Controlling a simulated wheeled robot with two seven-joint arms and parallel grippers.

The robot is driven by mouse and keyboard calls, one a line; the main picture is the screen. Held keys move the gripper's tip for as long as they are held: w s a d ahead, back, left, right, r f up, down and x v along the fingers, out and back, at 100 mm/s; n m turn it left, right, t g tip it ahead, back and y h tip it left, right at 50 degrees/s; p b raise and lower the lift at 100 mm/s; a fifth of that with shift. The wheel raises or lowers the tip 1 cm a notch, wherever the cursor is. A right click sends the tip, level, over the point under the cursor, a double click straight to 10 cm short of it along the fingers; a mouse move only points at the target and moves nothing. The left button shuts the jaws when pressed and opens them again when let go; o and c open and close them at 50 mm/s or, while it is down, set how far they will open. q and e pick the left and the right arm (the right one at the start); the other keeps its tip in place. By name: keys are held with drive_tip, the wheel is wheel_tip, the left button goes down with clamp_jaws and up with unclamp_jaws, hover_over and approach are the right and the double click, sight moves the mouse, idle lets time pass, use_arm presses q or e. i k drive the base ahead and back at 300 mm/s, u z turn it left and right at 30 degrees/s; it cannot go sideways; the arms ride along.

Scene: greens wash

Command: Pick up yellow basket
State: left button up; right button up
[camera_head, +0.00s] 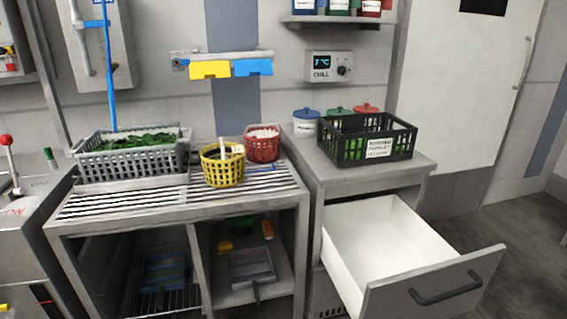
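The yellow basket (222,172) stands upright on the slatted steel rack top (280,193), near its right half. It is round with openwork sides and holds dark contents, with a white stick-like item poking up at its rim. A red basket (262,146) with pale contents stands just behind it to the right; whether they touch is hard to tell. Neither of my grippers shows in the head view.
A grey crate of greens (130,163) stands left of the yellow basket. A black crate (402,142) sits on the right cabinet, with lidded pots (306,123) behind. Below it, an empty white drawer (385,240) is pulled far open. A blue stick (109,75) rises behind the grey crate.

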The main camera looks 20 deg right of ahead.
sight(224, 172)
drive_tip(key=z, duration=0.1)
drive_tip(key=i, duration=1)
drive_tip(key=z, duration=0.2)
drive_tip(key=k, duration=0.6)
drive_tip(key=u, duration=0.05)
